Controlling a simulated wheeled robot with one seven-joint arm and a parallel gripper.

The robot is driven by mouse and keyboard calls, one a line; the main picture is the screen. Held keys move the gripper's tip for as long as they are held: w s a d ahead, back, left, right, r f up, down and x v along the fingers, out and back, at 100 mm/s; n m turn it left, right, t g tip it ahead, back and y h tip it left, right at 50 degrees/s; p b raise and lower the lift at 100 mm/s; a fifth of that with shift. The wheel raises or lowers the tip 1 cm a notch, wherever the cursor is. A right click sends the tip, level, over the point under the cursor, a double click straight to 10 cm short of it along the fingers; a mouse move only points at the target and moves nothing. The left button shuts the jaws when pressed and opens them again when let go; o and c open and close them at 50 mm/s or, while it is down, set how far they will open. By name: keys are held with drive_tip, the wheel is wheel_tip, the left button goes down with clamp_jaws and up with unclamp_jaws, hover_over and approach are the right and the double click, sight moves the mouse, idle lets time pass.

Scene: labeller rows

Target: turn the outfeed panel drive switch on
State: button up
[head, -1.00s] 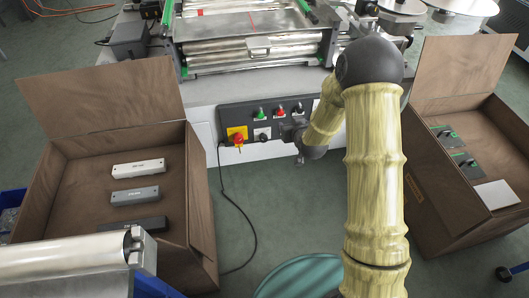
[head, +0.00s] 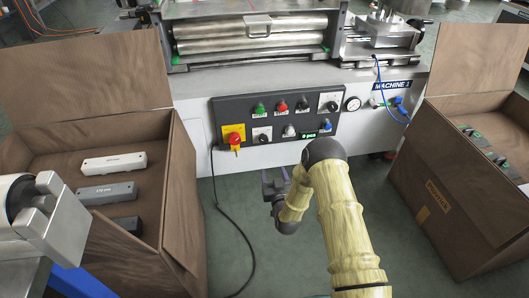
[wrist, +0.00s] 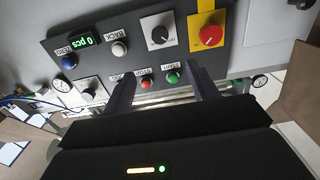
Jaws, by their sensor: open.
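A dark control panel (head: 232,107) is on the front of the light grey machine. It carries two black rotary knobs on white plates: one lower left (head: 262,134) beside the yellow-backed red stop knob (head: 235,139), one upper right (head: 330,101). I cannot read which knob is the drive switch, nor its setting. In the wrist view the panel is upside down, with the stop-side knob (wrist: 158,34) at top and the other knob (wrist: 90,92) at left. My gripper (head: 275,180) is open and empty, below and in front of the panel; its fingers (wrist: 164,90) show apart in the wrist view.
The panel also has green (head: 260,109), red (head: 282,106), black, white and blue buttons and a small counter display (head: 308,135). Open brown boxes stand left (head: 190,215) and right (head: 450,210). A black cable (head: 226,212) hangs to the floor. A gauge (head: 352,104) is right of the panel.

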sight(264, 140)
idle(0.3)
drive_tip(key=b+x, duration=0.2)
drive_tip(key=x, duration=0.3)
drive_tip(key=b+x, duration=0.3)
drive_tip(key=x, duration=0.2)
drive_tip(key=b+x, duration=0.2)
drive_tip(key=x, duration=0.4)
drive_tip(key=shift+f, duration=0.25)
drive_tip(key=shift+w+a+r+b, duration=0.15)
drive_tip(key=shift+w+a+b, duration=0.1)
drive_tip(key=shift+w+b, duration=0.35)
drive_tip(key=shift+c, duration=0.2)
drive_tip(key=c, duration=1)
